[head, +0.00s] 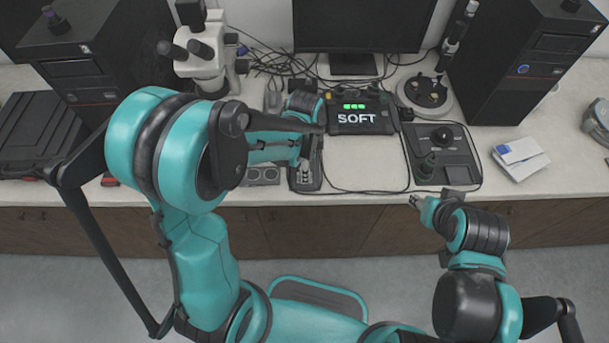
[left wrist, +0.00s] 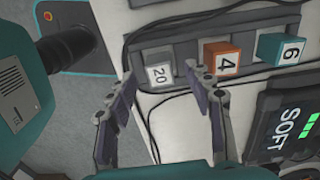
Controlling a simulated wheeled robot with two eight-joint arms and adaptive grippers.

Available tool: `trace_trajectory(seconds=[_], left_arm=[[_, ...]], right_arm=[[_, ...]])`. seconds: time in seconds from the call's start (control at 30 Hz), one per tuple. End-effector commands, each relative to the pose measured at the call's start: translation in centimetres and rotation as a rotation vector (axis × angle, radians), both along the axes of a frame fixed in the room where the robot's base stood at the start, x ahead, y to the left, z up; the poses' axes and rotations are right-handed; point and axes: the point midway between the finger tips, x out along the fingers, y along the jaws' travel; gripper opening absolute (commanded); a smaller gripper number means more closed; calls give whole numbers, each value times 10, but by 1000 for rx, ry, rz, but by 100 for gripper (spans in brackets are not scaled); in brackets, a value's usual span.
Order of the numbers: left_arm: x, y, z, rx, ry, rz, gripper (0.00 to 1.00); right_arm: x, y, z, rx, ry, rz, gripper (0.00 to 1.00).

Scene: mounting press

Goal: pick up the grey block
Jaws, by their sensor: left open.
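The grey block (left wrist: 160,75), marked 20, sits at the left end of a dark holder (left wrist: 182,55) in the left wrist view. My left gripper (left wrist: 163,84) is open and empty, its two fingers apart on either side of the grey block in the picture. Whether they touch it or hover above it, I cannot tell. In the head view my left gripper (head: 310,158) is over the holder on the bench, and my arm largely hides the blocks. My right gripper (head: 413,200) is in front of the bench edge, away from the holder; its jaws are too small to read.
An orange block (left wrist: 222,57) marked 4 and a teal block (left wrist: 280,48) marked 6 stand in the same row. A box with a SOFT display (head: 350,115) is close by on the right. Cables run beside the holder. A control panel (head: 441,155) lies farther right.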

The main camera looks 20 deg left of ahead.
Motion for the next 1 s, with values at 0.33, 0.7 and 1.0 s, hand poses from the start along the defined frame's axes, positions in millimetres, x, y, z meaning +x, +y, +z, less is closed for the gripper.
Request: trace_trajectory(seconds=[0.33,0.7,1.0], left_arm=[[0,0,-24,0,-1,1,52],[0,0,-23,0,-1,1,0],[0,0,-20,0,-1,1,0]], right_arm=[[0,0,-9,0,0,0,40],[0,0,-9,0,0,0,40],[0,0,-8,0,0,0,40]])
